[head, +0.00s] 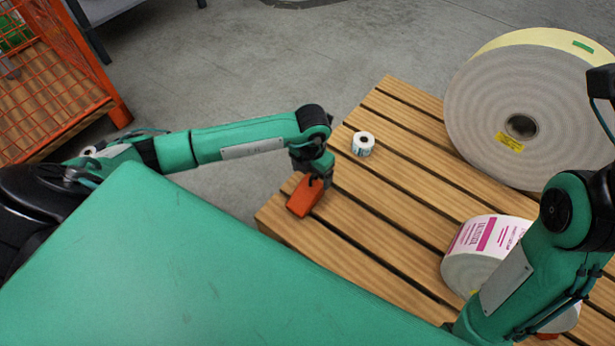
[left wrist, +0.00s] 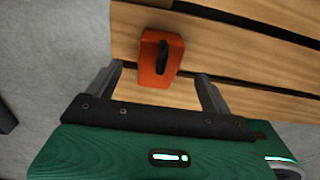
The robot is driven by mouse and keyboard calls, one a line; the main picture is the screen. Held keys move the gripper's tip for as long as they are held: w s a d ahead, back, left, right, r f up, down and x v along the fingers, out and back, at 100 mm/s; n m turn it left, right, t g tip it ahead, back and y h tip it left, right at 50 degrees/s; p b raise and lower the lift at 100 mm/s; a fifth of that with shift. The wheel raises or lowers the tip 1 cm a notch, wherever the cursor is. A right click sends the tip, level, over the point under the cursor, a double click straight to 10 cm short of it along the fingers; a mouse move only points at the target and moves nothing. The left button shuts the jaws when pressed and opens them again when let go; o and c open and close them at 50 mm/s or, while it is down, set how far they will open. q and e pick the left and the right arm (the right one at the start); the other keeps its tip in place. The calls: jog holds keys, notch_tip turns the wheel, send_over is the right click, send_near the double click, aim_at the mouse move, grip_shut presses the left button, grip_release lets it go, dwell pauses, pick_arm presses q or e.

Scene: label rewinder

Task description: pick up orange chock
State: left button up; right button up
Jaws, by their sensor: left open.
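The orange chock (head: 304,198) lies on the wooden slatted platform (head: 390,215), close to its left corner. In the left wrist view the chock (left wrist: 158,62) has a dark slot or handle on its top. My left gripper (head: 318,182) is right above the chock in the head view. In the left wrist view its two fingers (left wrist: 160,82) are spread, one on each side of the chock's near end, with gaps between. The chock is not held. My right arm comes in at the right of the head view, but its gripper is not visible.
A small white roll (head: 363,143) stands on the platform beyond the chock. A large grey roll (head: 530,110) and a pink-and-white label roll (head: 485,250) are at the right. An orange mesh cage (head: 50,80) stands at the far left. Grey floor is clear between.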

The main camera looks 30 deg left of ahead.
aim_at(311, 184)
pick_arm(q)
jog(key=shift+s+f+b, duration=0.1)
jog(key=shift+f+b, duration=1.95)
jog(key=shift+f, duration=0.6)
jog(key=shift+r, duration=0.1)
jog(key=c, duration=1.3)
